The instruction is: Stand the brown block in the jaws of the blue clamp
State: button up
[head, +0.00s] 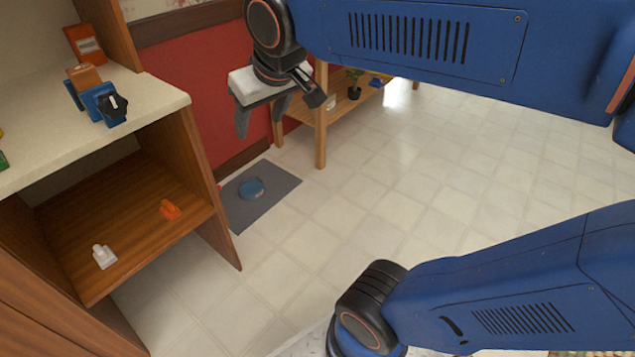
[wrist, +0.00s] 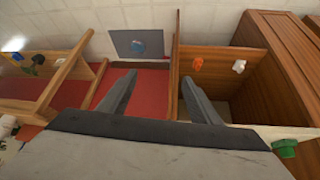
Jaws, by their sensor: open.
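The blue clamp (head: 97,101) with a black knob (head: 113,106) stands on the pale countertop at the left of the head view. The brown block (head: 85,75) sits at the clamp's jaws and sticks up above them. From this angle I cannot tell how deep it sits or whether the jaws press on it. My gripper (head: 262,122) is open and empty, to the right of the counter and clear of the clamp, with its fingers pointing down. The wrist view shows its two spread fingers (wrist: 158,78) with nothing between them. I cannot make out the clamp or block in that view.
An orange box (head: 85,44) stands behind the clamp. The lower shelf holds an orange item (head: 170,209) and a white item (head: 103,256). A grey mat (head: 275,197) with a blue round object (head: 251,188) lies on the floor. The tiled floor is otherwise largely clear.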

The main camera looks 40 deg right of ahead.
jog(key=s+d+f+m+g, duration=0.1)
jog(key=s+d+f, duration=0.4)
jog(key=s+f, duration=0.6)
jog(key=shift+s+f, duration=0.3)
jog(key=shift+s, duration=0.5)
